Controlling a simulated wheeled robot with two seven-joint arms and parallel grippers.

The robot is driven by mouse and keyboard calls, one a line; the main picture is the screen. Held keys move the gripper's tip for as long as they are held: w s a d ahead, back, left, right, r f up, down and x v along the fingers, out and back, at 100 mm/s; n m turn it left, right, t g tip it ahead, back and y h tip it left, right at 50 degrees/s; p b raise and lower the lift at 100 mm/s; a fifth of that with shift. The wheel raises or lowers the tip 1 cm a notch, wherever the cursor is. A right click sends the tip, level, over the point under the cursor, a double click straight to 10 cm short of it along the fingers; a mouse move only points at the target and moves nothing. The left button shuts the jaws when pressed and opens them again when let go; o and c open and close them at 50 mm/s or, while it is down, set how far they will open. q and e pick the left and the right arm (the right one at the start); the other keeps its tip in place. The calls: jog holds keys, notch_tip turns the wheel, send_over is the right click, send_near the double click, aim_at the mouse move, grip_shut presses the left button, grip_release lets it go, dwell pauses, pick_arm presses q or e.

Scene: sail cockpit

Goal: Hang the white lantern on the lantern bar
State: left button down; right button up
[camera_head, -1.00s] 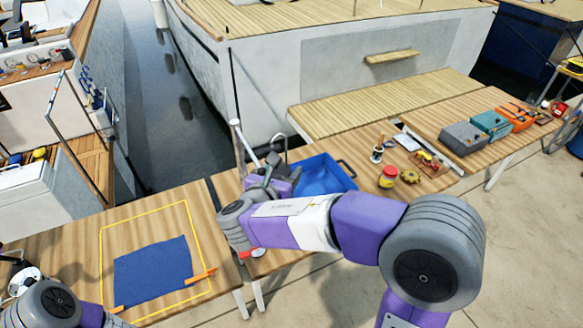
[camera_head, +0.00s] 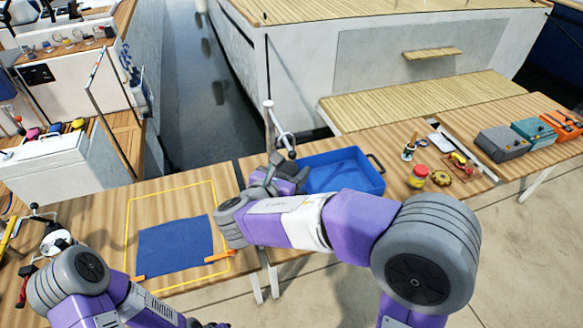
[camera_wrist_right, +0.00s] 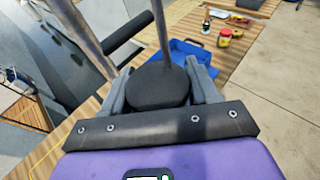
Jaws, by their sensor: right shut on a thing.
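My right gripper (camera_head: 277,174) is at the near left of the blue tray, close to an upright pale post (camera_head: 269,120). In the right wrist view, its fingers are shut on a dark round piece (camera_wrist_right: 158,86) with a thin grey rod rising from it. No white lantern body shows clearly; I cannot tell if this piece is part of it. A short bar with dark ends (camera_head: 285,143) shows beside the post; a dark cylinder (camera_wrist_right: 128,38) shows by the post in the wrist view. My left gripper (camera_head: 205,324) is barely in view at the bottom edge.
The blue tray (camera_head: 377,183) stands right of my right gripper. A blue cloth (camera_head: 174,246) lies inside a yellow outline at left, with orange-handled items. A red-and-yellow jar (camera_head: 418,176) and several toolboxes (camera_head: 502,143) stand farther right. Water lies behind the tables.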

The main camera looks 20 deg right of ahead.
jog(key=shift+f, duration=0.25)
jog(key=o, duration=1.3)
jog(key=shift+c, duration=0.2)
jog(key=v, duration=0.8)
jog(key=s+f+m+g+y+b, duration=0.2)
jog(key=f+m, duration=0.8)
jog(key=f, duration=0.7)
jog(key=s+f+m+g+y+b, duration=0.2)
jog(key=s+f+m+g+y, duration=0.2)
jog(key=f, duration=1.4)
jog(key=s+f+m+g+y+b, duration=0.2)
jog(key=s+f+m+y, duration=0.6)
jog(key=f+m, duration=0.8)
jog(key=shift+s+f+g, duration=0.4)
jog(key=shift+f+g, duration=0.3)
jog(key=shift+g, duration=0.3)
